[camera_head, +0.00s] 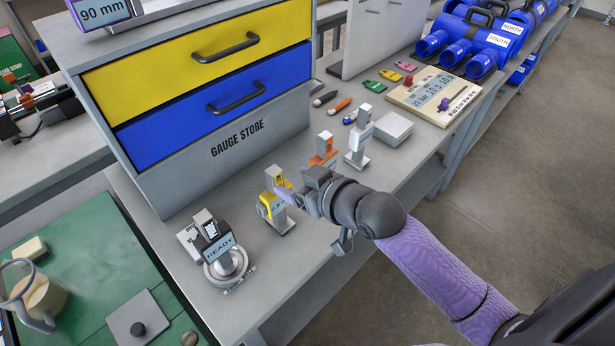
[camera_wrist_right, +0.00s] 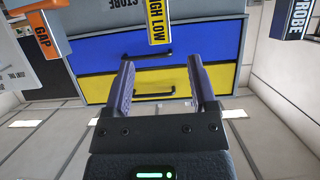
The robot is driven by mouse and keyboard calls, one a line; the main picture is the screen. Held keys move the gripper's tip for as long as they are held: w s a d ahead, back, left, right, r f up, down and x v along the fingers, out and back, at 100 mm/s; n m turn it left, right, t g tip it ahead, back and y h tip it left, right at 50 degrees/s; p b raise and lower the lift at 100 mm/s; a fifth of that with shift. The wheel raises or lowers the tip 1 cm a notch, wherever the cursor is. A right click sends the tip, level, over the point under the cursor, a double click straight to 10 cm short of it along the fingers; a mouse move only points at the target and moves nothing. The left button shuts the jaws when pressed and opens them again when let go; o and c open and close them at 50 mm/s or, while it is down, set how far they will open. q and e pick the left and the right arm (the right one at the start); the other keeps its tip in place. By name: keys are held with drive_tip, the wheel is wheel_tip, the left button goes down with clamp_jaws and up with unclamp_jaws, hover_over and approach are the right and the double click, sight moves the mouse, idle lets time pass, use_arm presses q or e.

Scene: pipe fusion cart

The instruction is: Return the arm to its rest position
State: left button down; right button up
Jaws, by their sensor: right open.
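My right gripper (camera_head: 287,190) reaches in from the right over the grey bench top, its purple fingers near the yellow gauge (camera_head: 274,203) on its stand. In the right wrist view my right gripper (camera_wrist_right: 162,78) has its two fingers apart with nothing held between them. The yellow gauge, lettered "HIGH LOW" (camera_wrist_right: 157,20), shows beyond the fingertips there, apart from them. My left gripper is not in view.
An orange gauge (camera_head: 323,149) and a white gauge (camera_head: 359,140) stand close behind my right gripper. A round device with a "READY" display (camera_head: 218,248) sits at the front left. The gauge store cabinet (camera_head: 236,148) rises behind, drawers shut. Open floor (camera_head: 520,190) lies right.

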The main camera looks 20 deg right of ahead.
drive_tip(key=v, duration=0.3)
drive_tip(key=shift+s, duration=0.2)
